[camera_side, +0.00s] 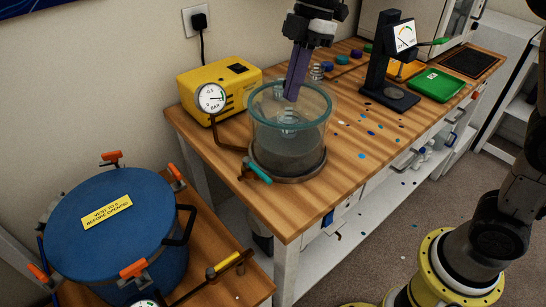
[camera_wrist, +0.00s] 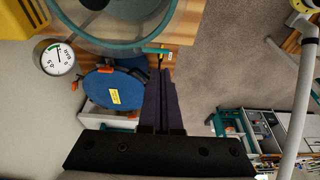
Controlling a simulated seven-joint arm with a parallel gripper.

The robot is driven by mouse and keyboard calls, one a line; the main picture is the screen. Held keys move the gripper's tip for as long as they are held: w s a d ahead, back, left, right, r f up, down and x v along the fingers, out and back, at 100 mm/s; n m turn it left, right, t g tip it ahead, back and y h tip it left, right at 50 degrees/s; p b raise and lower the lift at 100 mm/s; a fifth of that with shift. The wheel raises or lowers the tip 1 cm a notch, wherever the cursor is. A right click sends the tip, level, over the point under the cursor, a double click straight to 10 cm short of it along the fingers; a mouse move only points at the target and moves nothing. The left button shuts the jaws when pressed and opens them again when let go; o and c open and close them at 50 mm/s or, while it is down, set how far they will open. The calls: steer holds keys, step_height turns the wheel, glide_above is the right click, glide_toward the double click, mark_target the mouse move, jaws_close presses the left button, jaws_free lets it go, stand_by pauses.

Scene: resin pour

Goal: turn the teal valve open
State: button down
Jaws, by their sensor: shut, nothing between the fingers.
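The teal valve (camera_side: 258,173) is a short lever at the lower left front of the clear vacuum chamber (camera_side: 262,132), by the base plate. In the wrist view the teal lever (camera_wrist: 157,50) shows just beyond the fingertips, below the chamber's teal rim (camera_wrist: 95,43). My gripper (camera_side: 291,98) has long dark purple fingers, closed together with nothing between them. In the side view the fingertips overlap the chamber's upper rim. In the wrist view the fingers (camera_wrist: 162,72) point toward the lever, and I see no contact. The exact gap is unclear.
A yellow pump (camera_side: 220,88) with a dial gauge (camera_side: 211,98) stands left of the chamber. A blue pressure pot (camera_side: 115,235) with orange clamps is at lower left. A black stand (camera_side: 385,70) and green box (camera_side: 436,85) are at right. The bench front right of the chamber is mostly clear.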

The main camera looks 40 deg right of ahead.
mark_target(263, 176)
steer(key=x, duration=1.6)
steer(key=shift+s+a+m+t, duration=0.3)
steer(key=shift+a+m, duration=0.2)
steer(key=shift+m, duration=0.5)
steer(key=shift+s+a+m+t, duration=0.1)
steer(key=shift+a+m+t, duration=0.2)
steer(key=shift+a+m, duration=0.6)
steer(key=w+a+m+t+h, duration=0.2)
steer(key=a+m, duration=0.3)
steer(key=m, duration=0.6)
steer(key=shift+w+a+h, duration=0.2)
steer(key=shift+w+h, duration=0.1)
steer(key=shift+w, duration=0.35)
